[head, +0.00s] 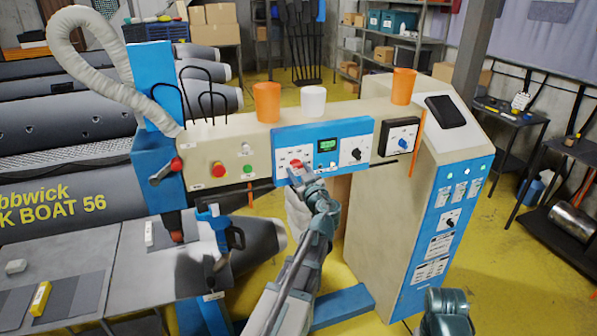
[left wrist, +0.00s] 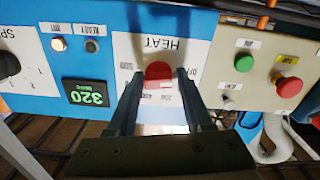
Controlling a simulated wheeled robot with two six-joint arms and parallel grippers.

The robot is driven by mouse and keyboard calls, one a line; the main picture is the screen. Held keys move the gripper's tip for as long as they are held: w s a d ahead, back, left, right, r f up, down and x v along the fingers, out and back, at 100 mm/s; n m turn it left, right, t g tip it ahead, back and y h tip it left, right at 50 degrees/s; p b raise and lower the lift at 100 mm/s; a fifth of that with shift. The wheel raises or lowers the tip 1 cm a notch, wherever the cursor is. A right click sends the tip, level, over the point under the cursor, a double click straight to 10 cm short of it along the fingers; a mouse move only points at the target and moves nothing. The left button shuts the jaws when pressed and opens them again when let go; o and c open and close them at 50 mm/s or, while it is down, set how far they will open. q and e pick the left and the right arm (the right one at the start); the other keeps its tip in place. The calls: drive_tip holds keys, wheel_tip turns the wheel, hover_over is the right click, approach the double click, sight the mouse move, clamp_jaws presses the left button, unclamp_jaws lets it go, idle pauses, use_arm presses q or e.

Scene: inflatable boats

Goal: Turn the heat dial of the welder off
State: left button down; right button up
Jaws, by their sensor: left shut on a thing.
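The welder is a beige machine with a blue control panel (head: 340,132). Its red heat dial (head: 296,163) is at the panel's left, partly behind my left gripper (head: 299,177). In the left wrist view, which is upside down, the red dial (left wrist: 158,72) sits on a white plate marked HEAT (left wrist: 158,44). My left gripper's two dark fingers (left wrist: 158,84) are on either side of the dial and closed on it. The dial's pointer and exact setting cannot be made out. The green display (left wrist: 86,92) reads 320.
A black dial (head: 356,154) is right of the display. A red button (head: 217,169) and a green button (head: 247,169) are to the left. Orange cups (head: 267,102) and a white cup (head: 313,100) stand on top.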

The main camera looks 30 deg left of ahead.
use_arm(q)
drive_tip(key=shift+s, duration=0.1)
drive_tip(key=shift+c, duration=1.5)
unclamp_jaws()
drive_tip(key=v, duration=1.3)
drive_tip(key=shift+s+d, duration=0.25)
drive_tip(key=shift+d, duration=0.05)
drive_tip(key=shift+f, duration=0.1)
drive_tip(key=s+d+f+m+g+h+b, duration=0.1)
drive_tip(key=s+d+f+m+g+h, duration=0.25)
drive_tip(key=d+f, duration=0.4)
drive_tip(key=s+d+f+m+g+h+b, duration=0.2)
drive_tip(key=s+d+f+m+g+h, duration=0.15)
drive_tip(key=f, duration=0.75)
drive_tip(key=s+d+f+m+g+h, duration=0.2)
drive_tip(key=s+d+f+m, duration=0.1)
drive_tip(key=d, duration=0.4)
drive_tip(key=s+d+f+m+g+h+b, duration=0.1)
drive_tip(key=s+d+f+m+g+h, duration=0.1)
drive_tip(key=s+d, duration=0.6)
wheel_tip(320, 180, down, 2)
drive_tip(key=m+h, duration=0.1)
drive_tip(key=m, duration=0.2)
drive_tip(key=shift+s+d+m+g+h, duration=0.15)
drive_tip(key=shift+d+m+g+h, duration=0.15)
drive_tip(key=shift+m+g, duration=0.1)
